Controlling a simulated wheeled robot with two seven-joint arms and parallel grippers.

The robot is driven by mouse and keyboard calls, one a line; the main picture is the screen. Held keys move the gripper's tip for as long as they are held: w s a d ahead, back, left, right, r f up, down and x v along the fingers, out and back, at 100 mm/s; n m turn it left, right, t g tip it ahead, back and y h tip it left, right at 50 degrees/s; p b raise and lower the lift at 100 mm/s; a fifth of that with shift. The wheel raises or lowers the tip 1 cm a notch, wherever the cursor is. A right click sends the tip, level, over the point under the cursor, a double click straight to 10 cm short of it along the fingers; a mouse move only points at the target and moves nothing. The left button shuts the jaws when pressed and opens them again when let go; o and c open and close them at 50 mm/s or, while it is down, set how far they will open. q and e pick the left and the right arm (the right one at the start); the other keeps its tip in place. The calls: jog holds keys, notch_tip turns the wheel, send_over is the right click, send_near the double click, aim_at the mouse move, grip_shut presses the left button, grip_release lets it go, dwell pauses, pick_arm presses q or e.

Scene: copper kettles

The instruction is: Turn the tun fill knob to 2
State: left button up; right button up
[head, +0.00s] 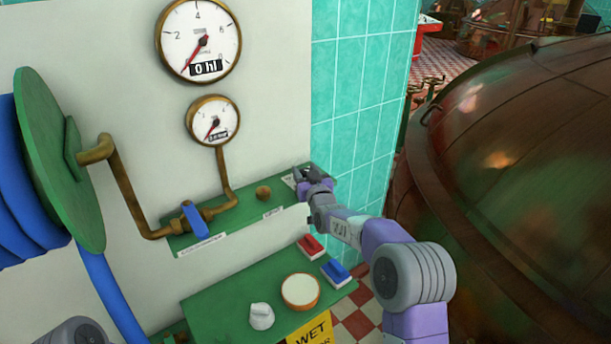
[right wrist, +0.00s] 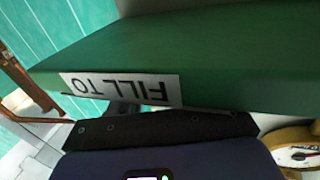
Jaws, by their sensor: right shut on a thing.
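The tun fill knob is hidden behind my right gripper (head: 306,175), which is at the right end of the upper green panel (head: 240,205). The gripper is shut there on what seems to be the knob; its setting cannot be read. In the right wrist view, a "FILL TO" label (right wrist: 122,88) appears upside down on the green panel edge, close beside a dark gripper finger (right wrist: 160,129). A large round gauge (head: 198,40) above shows "0 hl" in its window. My left gripper is out of view.
A small gauge (head: 213,120), a blue-handled valve (head: 195,220) and a brass knob (head: 263,192) are left of my gripper. A lower green panel holds a red switch (head: 310,247), blue switch (head: 336,272) and white knob (head: 261,316). A big copper kettle (head: 530,150) stands right.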

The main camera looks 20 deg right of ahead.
jog(key=m+h+p, duration=0.1)
jog(key=h, duration=0.1)
jog(key=m+h+p, duration=0.1)
jog(key=shift+a+r+h, duration=0.1)
jog(key=shift+a+h, duration=0.1)
jog(key=shift+h, duration=0.2)
jog(key=m+g+h+p, duration=0.1)
jog(key=m+h+p, duration=0.1)
jog(key=h+p, duration=0.1)
jog(key=shift+d+p, duration=0.1)
jog(key=shift+p, duration=0.3)
jog(key=shift+m+g+h+p, duration=0.4)
jog(key=shift+m+h+p, duration=0.4)
jog(key=shift+d, duration=0.1)
jog(key=o, duration=1)
jog(key=shift+s, duration=0.1)
